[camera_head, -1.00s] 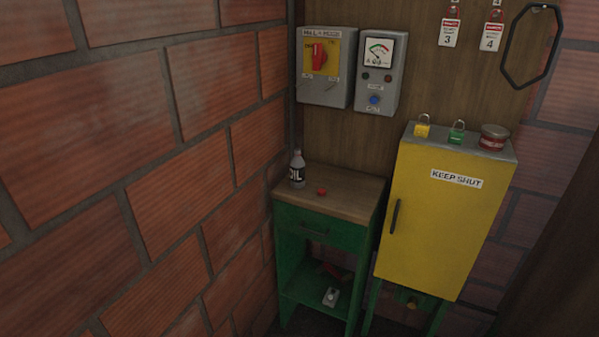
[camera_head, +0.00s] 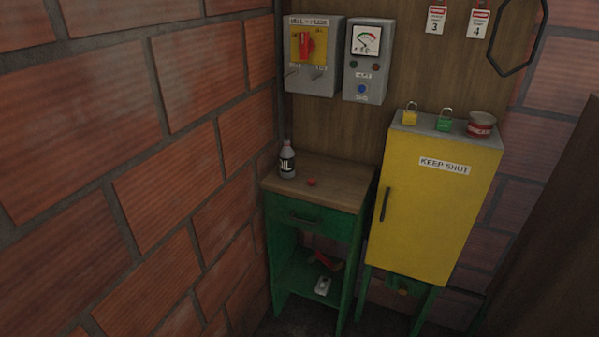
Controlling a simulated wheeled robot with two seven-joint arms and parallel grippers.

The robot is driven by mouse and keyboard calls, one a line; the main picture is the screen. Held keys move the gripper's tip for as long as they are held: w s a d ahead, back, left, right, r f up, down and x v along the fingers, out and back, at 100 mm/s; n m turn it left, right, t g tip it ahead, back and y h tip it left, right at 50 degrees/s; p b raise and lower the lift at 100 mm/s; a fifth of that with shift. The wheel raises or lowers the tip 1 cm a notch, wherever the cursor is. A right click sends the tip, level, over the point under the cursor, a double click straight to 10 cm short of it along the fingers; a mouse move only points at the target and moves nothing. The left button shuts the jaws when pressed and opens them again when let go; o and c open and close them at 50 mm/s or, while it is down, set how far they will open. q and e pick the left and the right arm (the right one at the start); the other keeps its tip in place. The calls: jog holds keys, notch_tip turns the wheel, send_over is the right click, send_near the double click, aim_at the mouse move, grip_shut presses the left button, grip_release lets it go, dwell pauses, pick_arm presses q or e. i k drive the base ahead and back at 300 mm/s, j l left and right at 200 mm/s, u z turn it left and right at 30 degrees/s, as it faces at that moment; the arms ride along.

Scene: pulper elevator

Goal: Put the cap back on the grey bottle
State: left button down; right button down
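The grey bottle (camera_head: 287,160) stands upright on the wooden top of the green stand (camera_head: 335,190), at its back left near the brick wall. It has a dark label with white letters, of which the end "IL" can be read. A small red cap (camera_head: 311,183) lies on the same top, to the right of the bottle and a little nearer, apart from it. Neither of my grippers is in view.
A yellow cabinet (camera_head: 432,208) marked "KEEP SHUT" stands right of the stand. A yellow padlock (camera_head: 410,117), a green padlock (camera_head: 444,122) and a red tin (camera_head: 481,124) sit on it. Switch box (camera_head: 313,75) and meter box (camera_head: 366,75) hang above. The top's right part is clear.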

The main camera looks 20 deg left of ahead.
aim_at(287, 156)
jog(key=i+j, duration=0.4)
jog(key=i, duration=0.15)
jog(key=u, duration=1.6)
